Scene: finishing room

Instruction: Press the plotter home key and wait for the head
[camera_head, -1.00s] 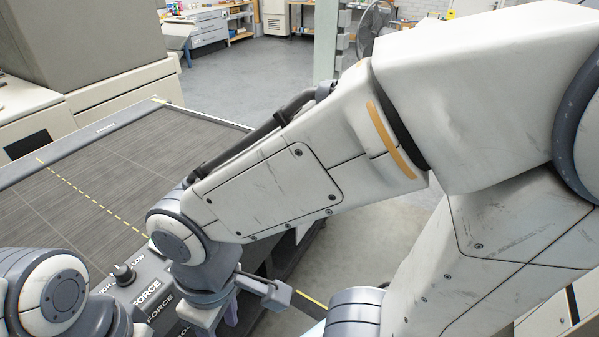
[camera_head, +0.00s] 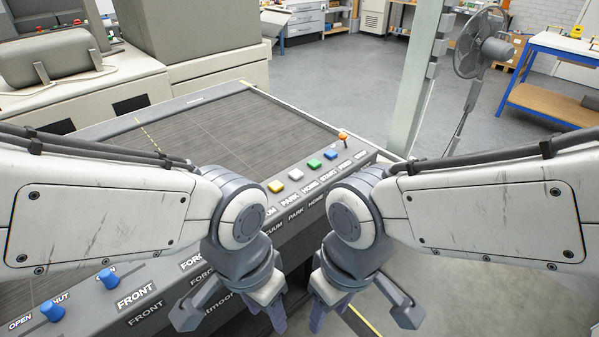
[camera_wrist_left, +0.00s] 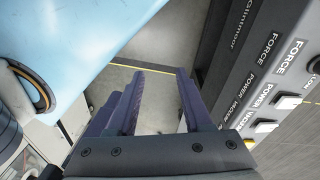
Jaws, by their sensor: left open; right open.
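The plotter (camera_head: 225,125) has a dark flat bed and a labelled front panel. A white key (camera_head: 295,174) sits behind the HOME label (camera_head: 311,188), between a yellow key (camera_head: 276,186) by PARK and a green key (camera_head: 314,164) by START. My left gripper (camera_head: 264,308) is open and empty, pointing down in front of the panel; its fingers also show in the left wrist view (camera_wrist_left: 160,82) over the floor. My right gripper (camera_head: 331,308) is open and empty, close beside it. Neither touches a key. I cannot make out the plotter head.
A blue key (camera_head: 330,154) and an orange-topped control (camera_head: 343,136) lie further along the panel. Blue knobs (camera_head: 52,310) are at the lower left. A pillar (camera_head: 420,80) and fan (camera_head: 480,50) stand behind on the right. Open floor lies right of the plotter.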

